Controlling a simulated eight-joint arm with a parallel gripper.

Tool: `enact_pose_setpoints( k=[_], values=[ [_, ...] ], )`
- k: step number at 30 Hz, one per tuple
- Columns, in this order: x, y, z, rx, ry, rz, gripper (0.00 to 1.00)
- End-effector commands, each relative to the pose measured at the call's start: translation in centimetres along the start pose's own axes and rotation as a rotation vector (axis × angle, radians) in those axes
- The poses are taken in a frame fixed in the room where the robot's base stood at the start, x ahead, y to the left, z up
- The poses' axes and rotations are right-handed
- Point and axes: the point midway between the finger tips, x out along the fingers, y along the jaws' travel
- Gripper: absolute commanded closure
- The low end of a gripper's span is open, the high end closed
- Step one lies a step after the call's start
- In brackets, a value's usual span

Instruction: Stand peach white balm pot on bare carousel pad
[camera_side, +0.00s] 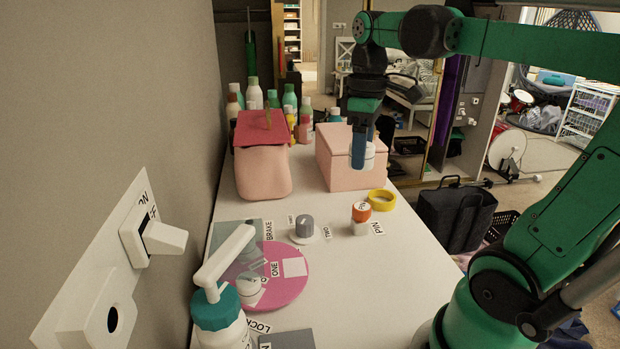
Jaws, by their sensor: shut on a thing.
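My gripper (363,158) is shut on a small white balm pot (370,157). It holds the pot up in front of the pink box at the back right; a blue finger hides part of the pot, and any peach colour is hard to tell. The pink round carousel (289,290) lies on the near left of the table, well away from the gripper. A bare whitish square pad (294,267) shows on its right side.
The teal-topped pump bottle (219,318) stands in front of the carousel. A grey knob (304,227), an orange-topped PIN piece (361,215) and a yellow ring (381,199) stand between. A pink bag (263,165), pink box (334,160) and several bottles fill the back.

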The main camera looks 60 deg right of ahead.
Motion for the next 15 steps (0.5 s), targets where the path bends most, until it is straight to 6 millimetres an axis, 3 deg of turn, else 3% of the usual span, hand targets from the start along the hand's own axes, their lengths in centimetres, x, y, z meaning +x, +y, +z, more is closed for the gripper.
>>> enact_pose_setpoints(
  k=[3, 7, 11, 15],
  values=[
    [-0.7, -2.0, -3.5, -0.291, 0.001, 0.000, 1.00],
    [-1.2, -4.4, -6.7, -0.576, 0.001, 0.000, 1.00],
    [-1.3, -6.1, -8.4, -0.754, 0.001, 0.000, 1.00],
    [0.1, -6.7, -9.0, -0.814, 0.002, 0.000, 1.00]
  ],
)
